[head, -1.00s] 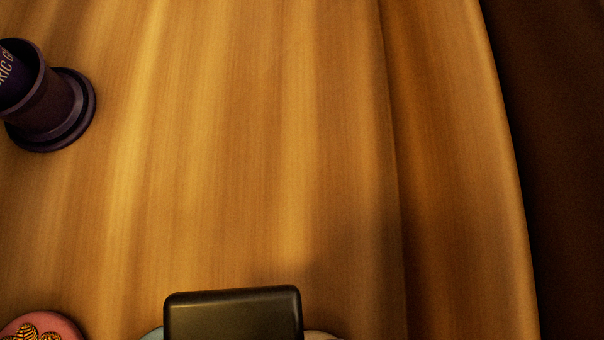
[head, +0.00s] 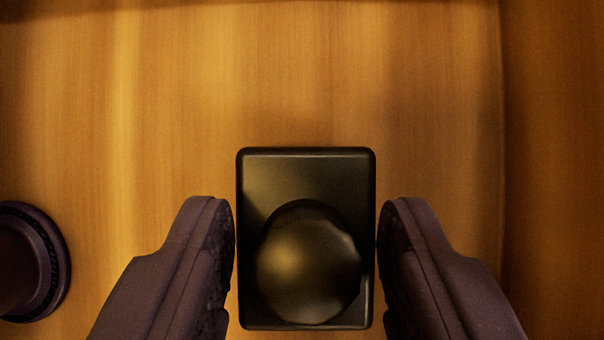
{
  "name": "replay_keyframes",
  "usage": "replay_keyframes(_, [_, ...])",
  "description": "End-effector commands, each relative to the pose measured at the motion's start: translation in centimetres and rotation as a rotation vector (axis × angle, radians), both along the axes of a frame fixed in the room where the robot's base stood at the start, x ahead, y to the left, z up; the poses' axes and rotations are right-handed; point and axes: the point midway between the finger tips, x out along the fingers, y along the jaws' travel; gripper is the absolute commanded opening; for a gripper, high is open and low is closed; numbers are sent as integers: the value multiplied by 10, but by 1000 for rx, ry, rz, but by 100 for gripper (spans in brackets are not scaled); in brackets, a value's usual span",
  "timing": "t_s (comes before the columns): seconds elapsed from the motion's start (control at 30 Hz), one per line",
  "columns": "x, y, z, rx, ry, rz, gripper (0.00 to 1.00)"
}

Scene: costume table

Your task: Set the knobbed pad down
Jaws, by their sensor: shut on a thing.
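The knobbed pad (head: 305,172) is a dark, glossy rectangular block with rounded corners and a big round knob on its upper face. It is at the lower middle of the head view. My gripper (head: 306,240) is shut on it, one dark finger along its left side and one along its right. The knob faces the camera. The pad is over the wooden table (head: 180,100); its underside is hidden, so I cannot tell whether it touches the wood.
A dark round-based object (head: 35,262), cut off by the left edge, stands on the table left of my gripper. The wood beyond the pad is bare. A seam or edge line runs down the wood at the right.

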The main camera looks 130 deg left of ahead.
Motion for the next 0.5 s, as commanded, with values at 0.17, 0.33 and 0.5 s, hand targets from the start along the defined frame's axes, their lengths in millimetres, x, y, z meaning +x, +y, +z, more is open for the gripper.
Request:
replay_keyframes(0.17, [1,1,-19,1,-2,1,15])
replay_keyframes(0.33, [0,1,-17,0,-1,0,15])
replay_keyframes(0.5, [0,1,-19,0,-1,0,64])
